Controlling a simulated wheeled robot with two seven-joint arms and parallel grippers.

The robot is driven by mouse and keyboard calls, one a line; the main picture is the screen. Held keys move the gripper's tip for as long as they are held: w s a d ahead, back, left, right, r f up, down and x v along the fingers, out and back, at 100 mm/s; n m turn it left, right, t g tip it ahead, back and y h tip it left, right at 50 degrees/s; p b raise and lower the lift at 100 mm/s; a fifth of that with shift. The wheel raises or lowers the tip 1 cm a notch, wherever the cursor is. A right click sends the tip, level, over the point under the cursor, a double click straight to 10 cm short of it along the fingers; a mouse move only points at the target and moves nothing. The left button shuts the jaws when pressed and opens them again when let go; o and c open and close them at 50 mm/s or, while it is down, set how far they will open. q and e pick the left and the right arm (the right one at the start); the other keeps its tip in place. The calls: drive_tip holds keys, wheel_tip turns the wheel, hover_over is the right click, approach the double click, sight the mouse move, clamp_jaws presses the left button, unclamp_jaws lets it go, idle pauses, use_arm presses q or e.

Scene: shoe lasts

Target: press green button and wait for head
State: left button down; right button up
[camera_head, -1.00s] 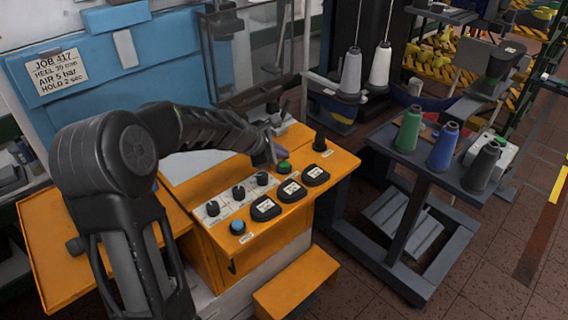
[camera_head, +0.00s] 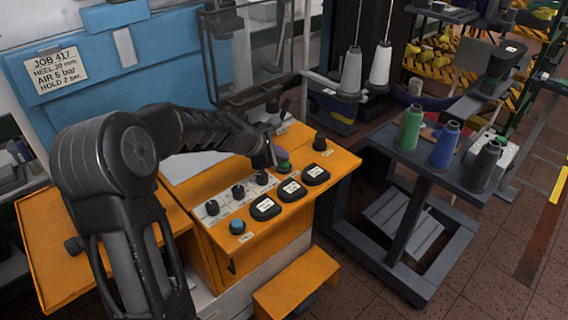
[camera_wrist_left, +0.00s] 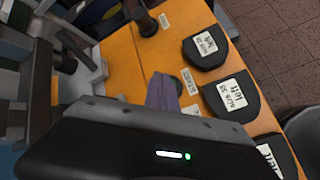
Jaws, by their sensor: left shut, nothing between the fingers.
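The green button (camera_head: 284,168) sits near the back right of the orange control panel (camera_head: 222,243). My left gripper (camera_head: 280,156) reaches over the panel from the left, shut and empty. Its purple-grey fingertips are right at the button and cover part of its top; I cannot tell if it is pressed down. In the left wrist view the shut fingers (camera_wrist_left: 163,95) point at the button, of which only a dark green edge (camera_wrist_left: 178,75) shows beside the START label (camera_wrist_left: 190,82). My right gripper is not in view.
Black pads (camera_head: 291,190), a row of black knobs (camera_head: 238,191) and a blue button (camera_head: 237,227) share the panel. A black knob (camera_head: 319,141) stands behind the green button. A grey cart with thread cones (camera_head: 409,129) is at the right. A job card (camera_head: 56,70) hangs back left.

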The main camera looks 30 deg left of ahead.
sight(281, 164)
use_arm(q)
drive_tip(key=shift+f+b, duration=0.45)
drive_tip(key=shift+f, duration=0.15)
idle(0.5)
drive_tip(key=shift+r, duration=0.15)
drive_tip(key=shift+r+p, duration=0.85)
drive_tip(key=shift+p, duration=0.05)
wheel_tip(281, 164, up, 5)
drive_tip(key=p, duration=0.5)
